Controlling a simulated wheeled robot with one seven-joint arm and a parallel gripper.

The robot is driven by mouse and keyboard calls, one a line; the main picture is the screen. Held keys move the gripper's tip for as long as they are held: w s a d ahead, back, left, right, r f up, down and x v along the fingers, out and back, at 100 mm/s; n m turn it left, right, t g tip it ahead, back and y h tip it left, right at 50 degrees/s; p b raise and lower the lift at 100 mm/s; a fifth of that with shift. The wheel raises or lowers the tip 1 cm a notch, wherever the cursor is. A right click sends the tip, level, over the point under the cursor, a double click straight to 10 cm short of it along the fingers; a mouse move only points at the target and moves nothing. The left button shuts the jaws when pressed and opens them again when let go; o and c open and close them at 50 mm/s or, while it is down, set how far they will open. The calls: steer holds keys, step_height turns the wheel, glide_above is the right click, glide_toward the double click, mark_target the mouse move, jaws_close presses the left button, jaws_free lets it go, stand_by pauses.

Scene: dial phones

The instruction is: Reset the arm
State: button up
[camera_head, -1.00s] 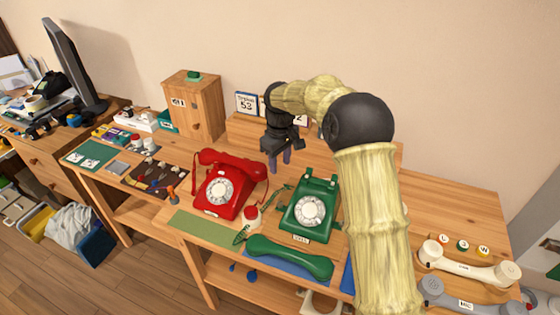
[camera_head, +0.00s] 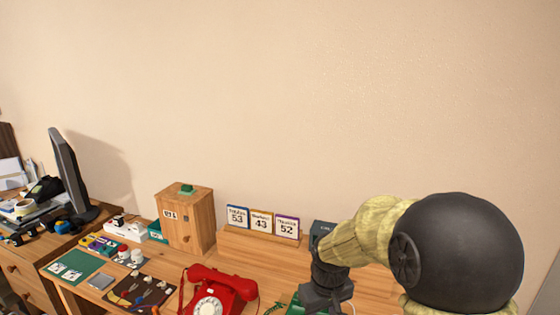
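My arm comes in from the lower right, with its large black joint close to the camera. My gripper (camera_head: 322,306) hangs at the bottom edge, to the right of the red phone. Its fingertips are cut off or too dark to make out, so I cannot tell whether it is open or shut. The red dial phone (camera_head: 222,290) stands on the desk with its handset on top, its lower part cut off. Only a bit of the green phone (camera_head: 296,304) shows beside my gripper.
A wooden cabinet (camera_head: 186,218) with a green button stands at the back. Three number cards, 53 (camera_head: 237,217), 43 (camera_head: 261,222) and 52 (camera_head: 286,227), lean on a wooden holder. A monitor (camera_head: 72,175) stands at left. The wall above is bare.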

steer(key=s+d+m+t+p, duration=0.1)
steer(key=s+d+m, duration=0.3)
steer(key=s, duration=0.8)
steer(key=shift+s+d+r, duration=0.2)
steer(key=shift+s+d, duration=0.1)
steer(key=shift+d, duration=0.5)
steer(key=shift+c, duration=0.5)
